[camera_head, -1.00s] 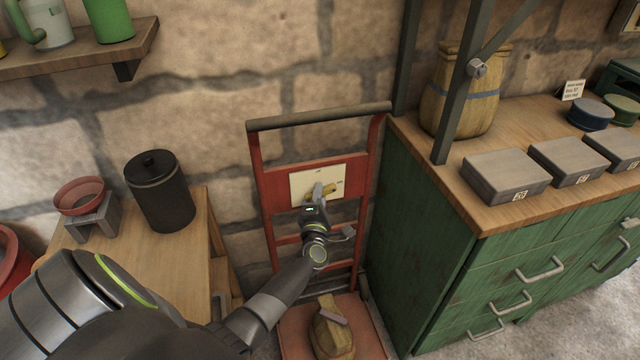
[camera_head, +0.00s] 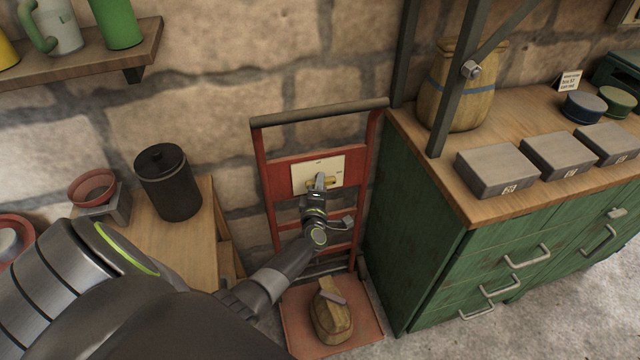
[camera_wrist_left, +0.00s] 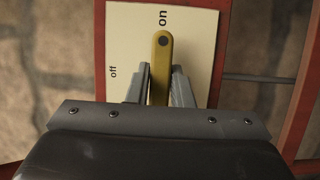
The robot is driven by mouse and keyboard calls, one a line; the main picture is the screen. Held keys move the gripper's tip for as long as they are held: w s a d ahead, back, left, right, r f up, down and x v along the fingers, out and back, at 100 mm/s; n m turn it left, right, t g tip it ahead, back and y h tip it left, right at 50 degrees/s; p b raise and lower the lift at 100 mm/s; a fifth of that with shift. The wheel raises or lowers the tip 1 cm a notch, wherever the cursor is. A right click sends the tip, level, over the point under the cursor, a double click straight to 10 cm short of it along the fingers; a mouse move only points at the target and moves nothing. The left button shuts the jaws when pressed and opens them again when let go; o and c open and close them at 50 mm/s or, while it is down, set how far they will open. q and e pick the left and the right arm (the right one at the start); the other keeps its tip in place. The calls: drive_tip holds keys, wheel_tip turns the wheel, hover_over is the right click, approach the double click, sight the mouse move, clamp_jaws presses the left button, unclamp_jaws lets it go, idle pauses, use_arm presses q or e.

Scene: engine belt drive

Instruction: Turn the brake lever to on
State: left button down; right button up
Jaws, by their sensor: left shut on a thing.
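The brake lever (camera_head: 330,182) is a yellow bar on a cream plate (camera_head: 302,178) fixed to the red hand truck frame. In the left wrist view the lever (camera_wrist_left: 162,52) lies in line with the word "on", its rounded, dark-dotted end just below that word. The word "off" is to its left on the plate (camera_wrist_left: 196,48). My left gripper (camera_head: 319,180) is at the plate, and its two fingers (camera_wrist_left: 160,88) are shut on the lever, one on each side. The lever's lower part is hidden by the gripper body. My right gripper is not in view.
The hand truck (camera_head: 266,200) stands against the stone wall, with a brown lumpy object (camera_head: 331,318) on its base plate. A green cabinet (camera_head: 415,240) is close on its right. A wooden table (camera_head: 200,245) with a black canister (camera_head: 167,185) is on its left.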

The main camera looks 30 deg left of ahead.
use_arm(q)
drive_tip(key=c, duration=1.3)
unclamp_jaws()
drive_tip(key=v, duration=1.7)
drive_tip(key=shift+s+d+b, duration=0.1)
drive_tip(key=shift+s+b, duration=0.05)
drive_tip(key=shift+b, duration=0.15)
